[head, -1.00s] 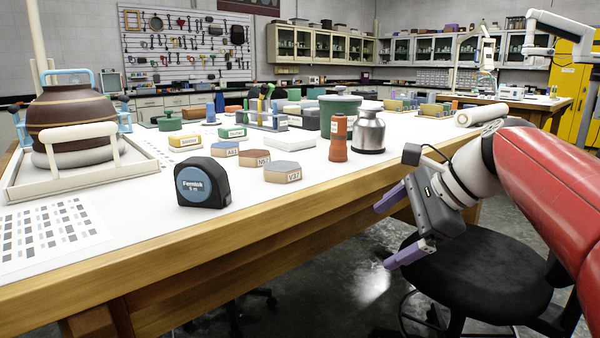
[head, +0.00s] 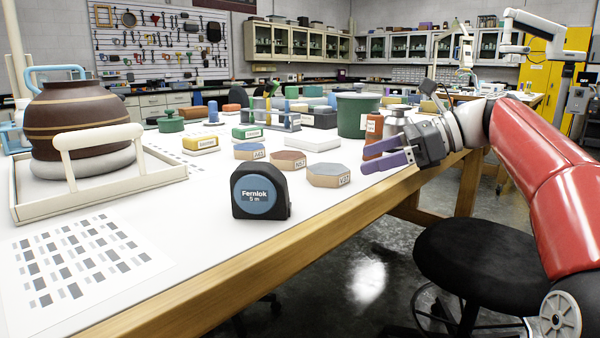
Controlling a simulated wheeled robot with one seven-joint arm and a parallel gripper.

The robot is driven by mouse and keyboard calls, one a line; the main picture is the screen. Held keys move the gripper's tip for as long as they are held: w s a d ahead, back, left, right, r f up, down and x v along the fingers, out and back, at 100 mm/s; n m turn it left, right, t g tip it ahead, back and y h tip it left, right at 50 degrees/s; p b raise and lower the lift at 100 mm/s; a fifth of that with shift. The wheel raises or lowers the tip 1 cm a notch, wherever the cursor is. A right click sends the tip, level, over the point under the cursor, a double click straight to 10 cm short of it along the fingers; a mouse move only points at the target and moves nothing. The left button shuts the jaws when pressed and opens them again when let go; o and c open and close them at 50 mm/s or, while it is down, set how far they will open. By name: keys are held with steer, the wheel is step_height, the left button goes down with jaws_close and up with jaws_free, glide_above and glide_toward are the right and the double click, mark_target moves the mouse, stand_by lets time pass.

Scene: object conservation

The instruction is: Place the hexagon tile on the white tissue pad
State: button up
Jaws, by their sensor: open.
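I cannot tell which one the task means. A flat white slab (head: 316,142), probably the tissue pad, lies behind them with a bare top. My gripper (head: 363,157) is open and empty, its purple fingers pointing left. It is to the right of the nearest tile, around the table's right edge, and partly hides an orange-brown bottle (head: 374,133).
A black tape measure (head: 261,192) stands in front of the tiles. A green tub (head: 356,116) and a metal canister (head: 397,118) stand behind my gripper. A tray (head: 160,176) with a brown pot (head: 82,120) is at left. A black stool (head: 480,262) is below right.

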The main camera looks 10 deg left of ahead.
mark_target(333, 168)
steer(key=x, duration=0.5)
steer(key=b+x, duration=0.1)
steer(key=x, duration=0.2)
steer(key=shift+s+r, duration=0.15)
steer(key=shift+s, duration=0.15)
steer(key=shift+c, duration=0.4)
steer(key=c, duration=1.2)
steer(key=shift+r, duration=0.2)
